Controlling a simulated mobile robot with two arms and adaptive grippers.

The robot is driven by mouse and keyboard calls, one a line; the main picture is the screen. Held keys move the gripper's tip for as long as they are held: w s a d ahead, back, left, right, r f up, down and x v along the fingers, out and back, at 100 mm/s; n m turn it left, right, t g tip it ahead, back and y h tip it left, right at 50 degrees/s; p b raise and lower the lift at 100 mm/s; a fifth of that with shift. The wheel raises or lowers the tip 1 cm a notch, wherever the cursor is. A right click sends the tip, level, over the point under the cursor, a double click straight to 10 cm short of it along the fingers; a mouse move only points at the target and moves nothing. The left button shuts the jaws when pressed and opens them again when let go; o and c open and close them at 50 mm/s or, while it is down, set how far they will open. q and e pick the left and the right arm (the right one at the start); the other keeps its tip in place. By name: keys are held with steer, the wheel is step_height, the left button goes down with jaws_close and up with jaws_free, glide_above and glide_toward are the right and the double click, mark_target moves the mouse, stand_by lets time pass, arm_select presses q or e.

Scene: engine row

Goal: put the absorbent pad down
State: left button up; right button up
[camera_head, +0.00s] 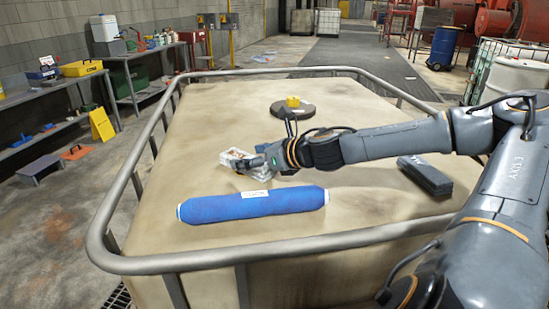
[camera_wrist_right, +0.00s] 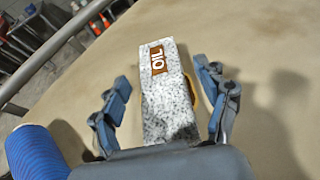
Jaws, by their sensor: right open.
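The absorbent pad (camera_head: 233,157) is a white and grey speckled block with a brown "OIL" label. It appears to lie on the tan tank top (camera_head: 370,205), behind the blue roll. My right gripper (camera_head: 262,160) is low beside it, its arm coming in from the right. In the right wrist view the pad (camera_wrist_right: 168,110) lies between the two spread blue-tipped fingers of the gripper (camera_wrist_right: 164,84), with a gap on both sides. The pad's near end is hidden by the gripper body. My left gripper is not in view.
A blue absorbent roll (camera_head: 225,207) lies in front of the pad. A dark disc with a yellow cap (camera_head: 293,101) is behind, and a dark box (camera_head: 425,176) is right. A metal rail (camera_head: 340,238) rings the tank top. The left side of the top is clear.

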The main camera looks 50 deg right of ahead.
steer(key=b+v, duration=0.2)
steer(key=v, duration=0.6)
steer(key=shift+s+b, duration=0.2)
steer(key=shift+b, duration=0.1)
steer(key=shift+s+r, duration=0.2)
steer(key=shift+s, duration=0.15)
